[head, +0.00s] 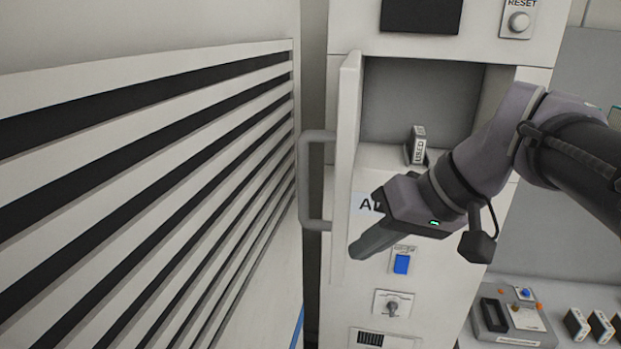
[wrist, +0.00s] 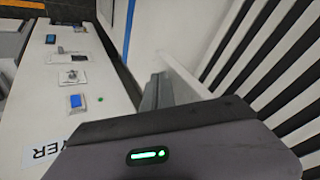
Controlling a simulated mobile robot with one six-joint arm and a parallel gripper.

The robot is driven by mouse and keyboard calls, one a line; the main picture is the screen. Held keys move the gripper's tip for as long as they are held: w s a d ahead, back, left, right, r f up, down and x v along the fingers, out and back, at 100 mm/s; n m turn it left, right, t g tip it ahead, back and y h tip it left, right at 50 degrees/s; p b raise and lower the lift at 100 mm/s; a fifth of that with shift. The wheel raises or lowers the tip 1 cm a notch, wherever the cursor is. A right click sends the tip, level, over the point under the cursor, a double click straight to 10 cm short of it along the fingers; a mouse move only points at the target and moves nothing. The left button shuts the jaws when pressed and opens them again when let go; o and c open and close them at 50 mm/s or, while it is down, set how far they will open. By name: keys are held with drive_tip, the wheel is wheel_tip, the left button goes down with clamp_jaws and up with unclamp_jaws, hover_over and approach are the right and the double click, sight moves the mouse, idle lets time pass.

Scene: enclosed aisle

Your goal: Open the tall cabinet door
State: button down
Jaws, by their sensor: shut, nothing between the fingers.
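The tall cabinet door (head: 346,165) stands swung open in the head view, seen nearly edge-on. Its grey bar handle (head: 304,180) is on the door's left face, toward the louvred wall. The cabinet (head: 420,95) shows its open compartment to the right of the door. My gripper (head: 358,250) is shut and empty. It points down and left, on the compartment side of the door, and its tips overlap the door's lower part in the picture. I cannot tell whether they touch it. In the wrist view, the shut fingers (wrist: 153,92) show above the dark gripper body.
A small labelled box (head: 416,146) stands inside the compartment. A blue button (head: 401,264) and a rotary switch (head: 392,305) sit below. The louvred wall (head: 150,180) stands close left of the door. A bench at right holds a grey device (head: 515,318) and small boxes.

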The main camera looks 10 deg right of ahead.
drive_tip(key=w+a+b, duration=0.1)
drive_tip(key=a, duration=0.5)
drive_tip(key=shift+w+a+b, duration=0.25)
drive_tip(key=shift+b, duration=0.1)
